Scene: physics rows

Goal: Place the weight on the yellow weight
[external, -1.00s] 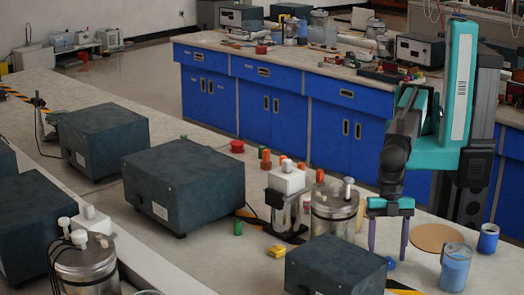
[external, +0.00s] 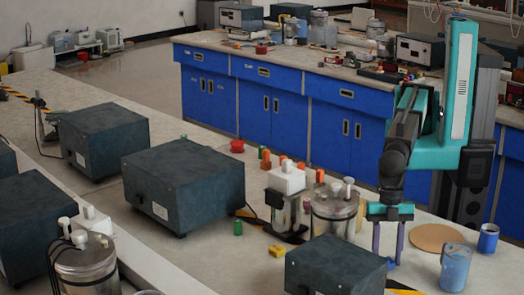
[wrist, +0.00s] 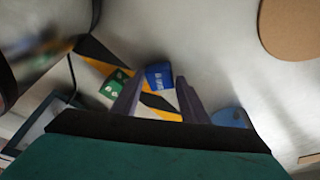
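A small yellow weight (external: 277,250) lies on the bench left of the dark box in the external view. A blue weight (wrist: 158,75) shows beyond and between my fingertips in the wrist view, with a green weight (wrist: 115,83) just left of it. My gripper (external: 388,257) points down at the bench behind the dark box. Its fingers are partly closed, with a gap between them. I see no clear contact with the blue weight. The dark box hides part of the fingertip area in the external view.
A dark box (external: 335,265) stands close in front of my gripper. A metal pot (external: 334,208) is to its left. A blue beaker (external: 455,267), a blue cup (external: 488,238) and a round brown mat (external: 436,237) are to its right. Another green weight (external: 238,228) stands farther left.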

